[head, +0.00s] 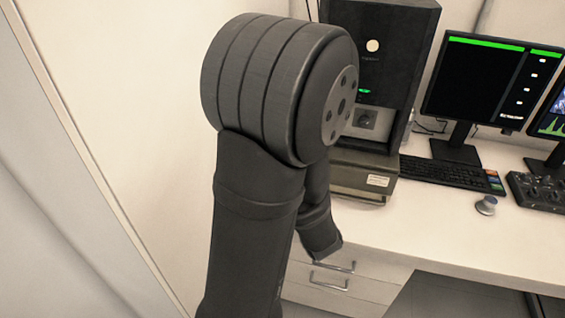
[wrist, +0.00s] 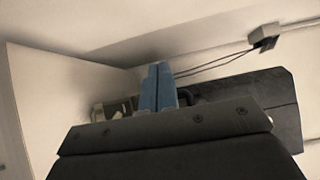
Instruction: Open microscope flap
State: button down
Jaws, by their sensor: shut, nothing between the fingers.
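The microscope (head: 390,50) is a tall dark box on the white desk in the head view, with a pale round mark and a small green light on its front. A lower grey-brown section with a label juts out at its foot. My arm covers its left side, and I cannot tell which part is the flap. My gripper is hidden in the head view. In the wrist view its blue fingers (wrist: 158,88) are shut together and empty, pointing up. A dark panel (wrist: 275,100) stands behind them at the right; I cannot tell whether they touch anything.
My dark arm fills the middle of the head view. Right of the microscope are a monitor (head: 484,80), a keyboard (head: 440,173), a small round knob (head: 486,206) and a control box (head: 540,190). The desk (head: 430,225) is clear in front. Drawers (head: 345,275) are below.

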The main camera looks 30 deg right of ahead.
jog(key=s+a, duration=0.3)
jog(key=s, duration=0.1)
jog(key=s+d+n+y, duration=0.1)
jog(key=s+d+y, duration=0.1)
jog(key=s+d, duration=1.1)
jog(key=w, duration=1.4)
jog(key=shift+w+a+f, duration=0.2)
jog(key=w+a, duration=0.3)
jog(key=shift+a, duration=0.15)
